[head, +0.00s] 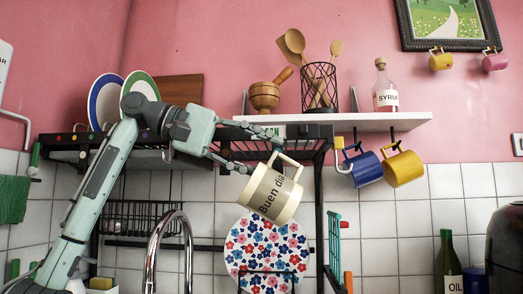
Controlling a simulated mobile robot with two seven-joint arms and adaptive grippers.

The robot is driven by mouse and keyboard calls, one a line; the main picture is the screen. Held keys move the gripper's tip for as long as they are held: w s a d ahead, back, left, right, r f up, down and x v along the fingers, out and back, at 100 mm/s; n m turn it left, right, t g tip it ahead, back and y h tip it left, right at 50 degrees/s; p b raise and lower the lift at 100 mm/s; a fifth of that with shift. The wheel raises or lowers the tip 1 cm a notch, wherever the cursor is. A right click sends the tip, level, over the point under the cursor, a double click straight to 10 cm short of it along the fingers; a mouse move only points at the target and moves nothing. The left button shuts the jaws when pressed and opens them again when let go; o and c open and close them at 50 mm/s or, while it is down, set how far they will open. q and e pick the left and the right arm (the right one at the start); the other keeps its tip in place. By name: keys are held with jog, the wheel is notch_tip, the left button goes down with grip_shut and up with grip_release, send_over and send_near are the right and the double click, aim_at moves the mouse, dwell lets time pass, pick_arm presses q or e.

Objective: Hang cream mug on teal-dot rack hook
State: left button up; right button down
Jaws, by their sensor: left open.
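The cream mug (272,196) reads "Buen dia" and is tilted below the right part of the black rack (319,150). Its handle is at the top, just under the rack edge, and the mug appears to hang by it. The hook itself is too small to make out, and I cannot tell its dot colour. My left gripper (251,150) is open, just left of and above the mug, with its fingers apart near the handle. Whether a finger touches the mug is unclear. My right gripper is not in view.
A blue mug (366,169) and a yellow mug (404,168) hang under the white shelf (410,122) at right. A flowered plate (240,245) stands below the cream mug. A curved metal tap (154,250) rises at lower left. Plates (103,101) stand on the rack's left.

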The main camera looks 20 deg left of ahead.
pick_arm(q)
jog(key=shift+w+a+f, duration=0.35)
jog(key=shift+w+f, duration=0.15)
jog(key=shift+f, duration=0.1)
jog(key=s+d+r+v, duration=0.1)
jog(key=v, duration=1.1)
jog(key=shift+a, duration=0.15)
jog(key=shift+r, duration=0.1)
